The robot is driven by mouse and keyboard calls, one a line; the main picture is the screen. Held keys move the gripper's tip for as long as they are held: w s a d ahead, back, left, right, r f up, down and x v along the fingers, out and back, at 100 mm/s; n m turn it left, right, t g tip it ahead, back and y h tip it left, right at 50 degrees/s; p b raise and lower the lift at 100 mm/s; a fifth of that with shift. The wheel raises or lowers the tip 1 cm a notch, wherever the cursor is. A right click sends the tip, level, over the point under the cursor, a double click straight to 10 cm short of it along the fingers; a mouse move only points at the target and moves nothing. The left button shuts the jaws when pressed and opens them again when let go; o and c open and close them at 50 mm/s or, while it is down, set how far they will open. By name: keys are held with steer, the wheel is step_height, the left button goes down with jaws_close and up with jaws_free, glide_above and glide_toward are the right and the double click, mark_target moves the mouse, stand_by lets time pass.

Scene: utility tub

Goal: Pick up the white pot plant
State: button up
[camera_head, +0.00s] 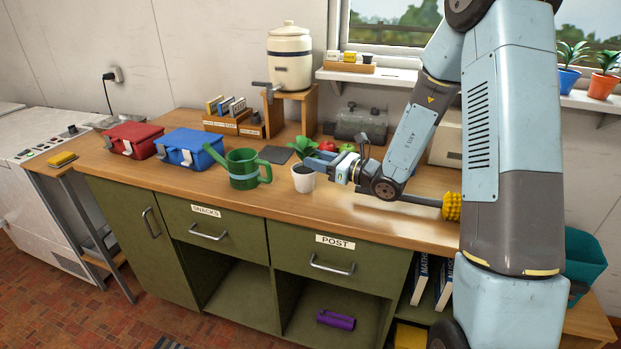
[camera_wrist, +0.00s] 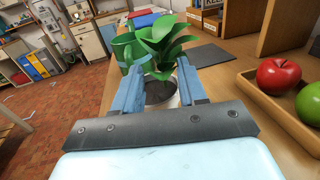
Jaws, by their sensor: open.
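The white pot plant (camera_head: 303,180) stands upright on the wooden counter, a small white pot with dark soil and broad green leaves. In the wrist view the plant (camera_wrist: 162,92) is straight ahead, with its leaves above and beyond the fingers. My gripper (camera_head: 330,166) reaches in from the right at the height of the pot's rim. In the wrist view my gripper (camera_wrist: 160,88) is open, with one blue finger on each side of the pot. Whether either finger touches the pot cannot be told.
A green watering can (camera_head: 243,170) stands close left of the plant. A wooden tray with a red apple (camera_wrist: 278,76) and a green apple (camera_wrist: 310,104) is close on the right. A dark flat mat (camera_head: 278,154) lies behind. The counter's front strip is clear.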

mark_target(304, 155)
steer(key=x, duration=0.4)
steer(key=shift+w+a+r, duration=0.15)
steer(key=shift+a+r, duration=0.05)
steer(key=shift+a, duration=0.1)
jaws_close()
stand_by(0.4)
